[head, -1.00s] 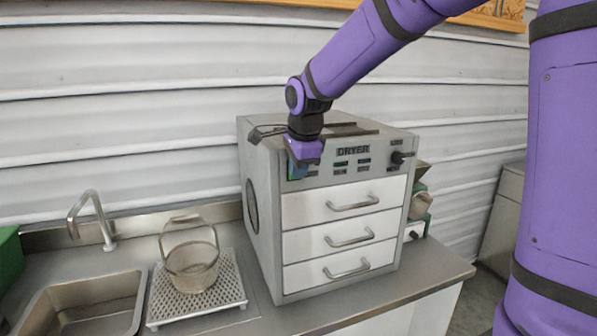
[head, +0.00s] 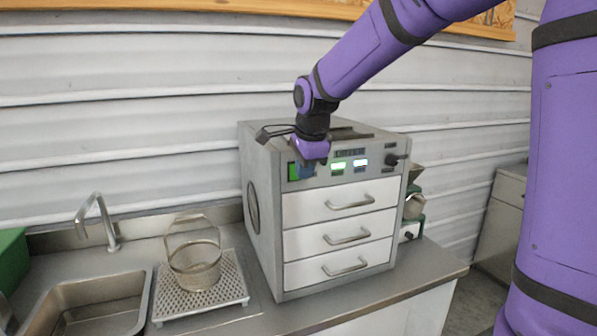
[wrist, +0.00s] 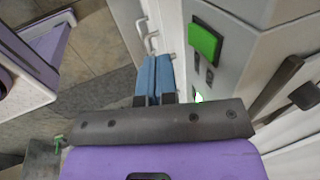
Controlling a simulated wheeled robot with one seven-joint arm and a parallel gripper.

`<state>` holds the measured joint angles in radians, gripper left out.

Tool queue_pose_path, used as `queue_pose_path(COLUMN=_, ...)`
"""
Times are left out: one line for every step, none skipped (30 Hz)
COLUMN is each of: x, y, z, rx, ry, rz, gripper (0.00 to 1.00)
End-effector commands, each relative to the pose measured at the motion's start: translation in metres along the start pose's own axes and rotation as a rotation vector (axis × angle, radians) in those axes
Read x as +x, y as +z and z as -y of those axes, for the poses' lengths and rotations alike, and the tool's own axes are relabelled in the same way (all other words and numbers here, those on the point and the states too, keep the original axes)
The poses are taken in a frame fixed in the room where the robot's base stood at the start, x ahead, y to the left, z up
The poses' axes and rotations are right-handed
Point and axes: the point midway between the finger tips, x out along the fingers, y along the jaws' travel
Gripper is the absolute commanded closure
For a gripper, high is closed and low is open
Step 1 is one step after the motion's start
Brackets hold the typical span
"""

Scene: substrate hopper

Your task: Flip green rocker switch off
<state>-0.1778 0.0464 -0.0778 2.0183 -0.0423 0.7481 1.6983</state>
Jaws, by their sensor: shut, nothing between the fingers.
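The green rocker switch (head: 293,171) is at the left end of the dryer's front panel and looks bright green. It also shows in the wrist view (wrist: 205,40), clear of my fingers. The grey dryer (head: 262,215) stands on the counter. My gripper (head: 306,171) is in front of the panel, just right of the switch in the head view. In the wrist view its blue fingers (wrist: 153,62) lie together, empty, to the left of the switch and apart from it. My gripper hides part of the panel beside the switch.
Lit green (head: 338,166) and whitish (head: 361,162) indicators and a black knob (head: 392,160) are on the panel. Three white drawers with handles (head: 350,202) are below. A wire basket (head: 195,265) on a perforated tray (head: 238,290) and a sink (head: 85,310) are left.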

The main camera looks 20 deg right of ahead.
Motion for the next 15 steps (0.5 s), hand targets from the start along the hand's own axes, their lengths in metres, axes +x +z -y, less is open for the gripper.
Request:
queue_pose_path(x=-0.003, y=-0.002, z=0.001, rx=0.0, ry=-0.002, rz=0.0, gripper=1.0)
queue_pose_path(x=-0.008, y=-0.001, z=0.001, rx=-0.001, ry=-0.003, rz=0.0, gripper=1.0)
queue_pose_path(x=-0.013, y=-0.001, z=0.001, rx=-0.001, ry=-0.002, rz=0.001, gripper=1.0)
queue_pose_path(x=-0.016, y=-0.001, z=0.001, rx=-0.001, ry=-0.002, rz=0.001, gripper=1.0)
queue_pose_path(x=-0.02, y=-0.001, z=0.0, rx=-0.001, ry=-0.002, rz=0.001, gripper=1.0)
queue_pose_path(x=-0.025, y=-0.001, z=0.0, rx=-0.001, ry=-0.002, rz=0.001, gripper=1.0)
queue_pose_path(x=-0.029, y=-0.001, z=0.0, rx=-0.001, ry=-0.002, rz=0.001, gripper=1.0)
queue_pose_path(x=-0.034, y=-0.001, z=0.001, rx=-0.001, ry=-0.003, rz=0.001, gripper=1.0)
queue_pose_path(x=-0.039, y=-0.001, z=0.001, rx=-0.001, ry=-0.002, rz=0.001, gripper=1.0)
queue_pose_path(x=-0.044, y=-0.001, z=0.001, rx=-0.001, ry=-0.004, rz=0.001, gripper=1.0)
queue_pose_path(x=-0.049, y=-0.001, z=0.001, rx=-0.001, ry=-0.004, rz=0.001, gripper=1.0)
queue_pose_path(x=-0.055, y=-0.001, z=0.0, rx=-0.001, ry=-0.003, rz=0.001, gripper=1.0)
queue_pose_path(x=-0.06, y=-0.001, z=0.001, rx=-0.001, ry=-0.003, rz=0.001, gripper=1.0)
queue_pose_path(x=-0.065, y=-0.001, z=0.001, rx=-0.001, ry=-0.002, rz=0.001, gripper=1.0)
queue_pose_path(x=-0.072, y=-0.001, z=0.001, rx=-0.001, ry=-0.004, rz=0.001, gripper=1.0)
